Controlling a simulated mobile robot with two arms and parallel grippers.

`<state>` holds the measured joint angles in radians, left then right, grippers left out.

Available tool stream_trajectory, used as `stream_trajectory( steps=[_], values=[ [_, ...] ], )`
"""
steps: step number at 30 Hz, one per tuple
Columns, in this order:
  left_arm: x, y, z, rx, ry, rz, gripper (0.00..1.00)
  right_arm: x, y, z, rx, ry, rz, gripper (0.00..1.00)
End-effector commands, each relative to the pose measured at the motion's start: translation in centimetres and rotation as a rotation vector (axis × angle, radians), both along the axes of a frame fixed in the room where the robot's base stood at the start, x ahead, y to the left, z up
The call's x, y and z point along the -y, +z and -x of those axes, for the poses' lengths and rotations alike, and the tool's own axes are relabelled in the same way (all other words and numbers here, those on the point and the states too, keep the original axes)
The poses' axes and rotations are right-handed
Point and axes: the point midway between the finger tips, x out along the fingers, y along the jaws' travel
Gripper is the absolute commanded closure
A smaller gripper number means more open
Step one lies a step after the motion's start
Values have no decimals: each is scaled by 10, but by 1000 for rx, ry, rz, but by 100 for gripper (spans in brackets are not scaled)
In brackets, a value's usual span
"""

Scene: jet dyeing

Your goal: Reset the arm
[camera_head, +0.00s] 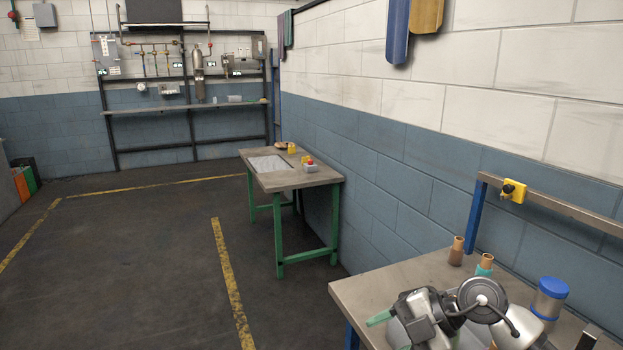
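My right arm (483,300) reaches in at the bottom right, over the front of the near workbench (380,283). Its grey and black wrist hides part of the bench top. The fingers cannot be made out clearly, so I cannot tell whether that gripper is open or shut. A small green piece (380,317) shows just left of the wrist; I cannot tell whether the gripper touches it. My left arm and gripper are not in view.
A green-legged table (320,178) stands farther back along the wall. The floor (140,270) at left is clear.

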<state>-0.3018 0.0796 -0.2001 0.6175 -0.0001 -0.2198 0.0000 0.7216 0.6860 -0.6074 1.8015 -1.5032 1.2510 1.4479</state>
Motion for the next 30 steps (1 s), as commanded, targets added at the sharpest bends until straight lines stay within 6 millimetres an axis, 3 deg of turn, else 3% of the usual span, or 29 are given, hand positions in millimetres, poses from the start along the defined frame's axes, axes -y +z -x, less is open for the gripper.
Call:
stream_trajectory(
  steps=[1, 3, 6, 10, 13, 17, 20, 24, 30],
  values=[
    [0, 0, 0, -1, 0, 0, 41, -22, 5, 10, 31, 14, -150, 44],
    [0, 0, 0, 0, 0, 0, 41, -46, 20, 19, 88, -8, -377, 44],
    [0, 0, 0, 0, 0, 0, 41, -59, 46, 26, 153, -124, -680, 44],
    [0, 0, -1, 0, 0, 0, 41, -44, 66, 23, 191, -405, -987, 44],
    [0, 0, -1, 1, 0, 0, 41, -16, 61, 17, 176, -700, -1128, 44],
    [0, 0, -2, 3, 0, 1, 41, 29, 23, 19, 84, -1132, -1160, 44],
    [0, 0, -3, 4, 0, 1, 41, 59, -26, 34, -46, -1457, -1060, 44],
    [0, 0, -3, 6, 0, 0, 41, 85, -97, 81, -285, -1799, -789, 44],
    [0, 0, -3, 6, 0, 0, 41, 91, -157, 153, -575, -1985, -416, 44]
  ],
)
